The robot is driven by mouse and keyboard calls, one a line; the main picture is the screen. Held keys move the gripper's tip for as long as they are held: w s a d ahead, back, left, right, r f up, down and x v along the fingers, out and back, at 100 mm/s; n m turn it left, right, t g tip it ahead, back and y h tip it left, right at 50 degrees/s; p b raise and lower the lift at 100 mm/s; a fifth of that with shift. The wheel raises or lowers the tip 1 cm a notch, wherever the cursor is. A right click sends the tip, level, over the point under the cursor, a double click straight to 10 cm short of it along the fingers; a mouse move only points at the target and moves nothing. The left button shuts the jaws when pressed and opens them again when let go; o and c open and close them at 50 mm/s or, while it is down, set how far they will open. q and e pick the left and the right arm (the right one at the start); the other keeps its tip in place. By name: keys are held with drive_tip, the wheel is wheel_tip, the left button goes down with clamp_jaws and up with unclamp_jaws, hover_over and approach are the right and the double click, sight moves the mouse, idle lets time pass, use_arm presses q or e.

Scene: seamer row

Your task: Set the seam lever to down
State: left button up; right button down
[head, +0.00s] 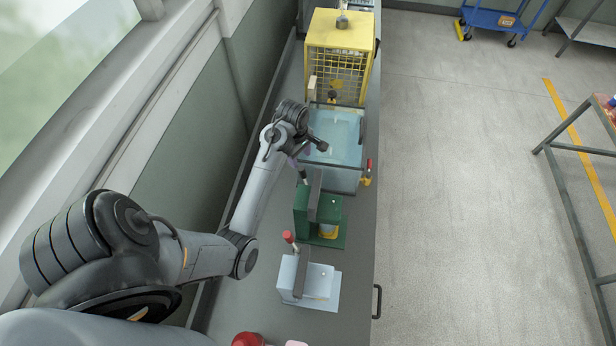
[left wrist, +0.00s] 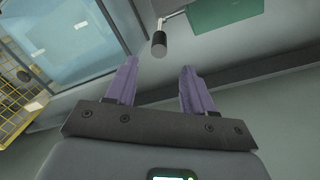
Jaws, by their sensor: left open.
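A green machine (head: 330,236) stands on the bench with a yellow part low at its front. A lever with a dark knob (head: 304,182) is at its upper left; in the left wrist view the dark knob (left wrist: 158,45) sits on a thin metal rod beside the green body (left wrist: 226,18). I cannot tell for certain that this is the seam lever. My left gripper (head: 301,152), with purple fingers, is open and empty just beyond the lever. In the left wrist view the knob appears ahead of the gap between the fingertips (left wrist: 158,64), apart from them. My right gripper is not in view.
A pale blue machine (head: 318,285) with a red-knobbed lever (head: 288,236) stands nearer. A water-filled tank (head: 345,178) and yellow cage (head: 338,40) stand farther along the bench. The wall runs close on the left. The floor at right is clear near the bench.

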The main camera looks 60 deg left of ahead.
sight(301, 168)
use_arm(q)
drive_tip(key=f, duration=0.2)
drive_tip(key=f+p, duration=0.1)
drive_tip(key=f, duration=0.5)
drive_tip(key=shift+w+a+f, duration=0.2)
drive_tip(key=shift+w+a, duration=0.1)
drive_tip(key=shift+a, duration=0.1)
drive_tip(key=shift+w+f+p, duration=0.1)
drive_tip(key=shift+f+p, duration=0.2)
drive_tip(key=shift+f, duration=0.45)
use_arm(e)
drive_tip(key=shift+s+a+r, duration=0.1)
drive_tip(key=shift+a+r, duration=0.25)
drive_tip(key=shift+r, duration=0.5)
use_arm(q)
clamp_jaws()
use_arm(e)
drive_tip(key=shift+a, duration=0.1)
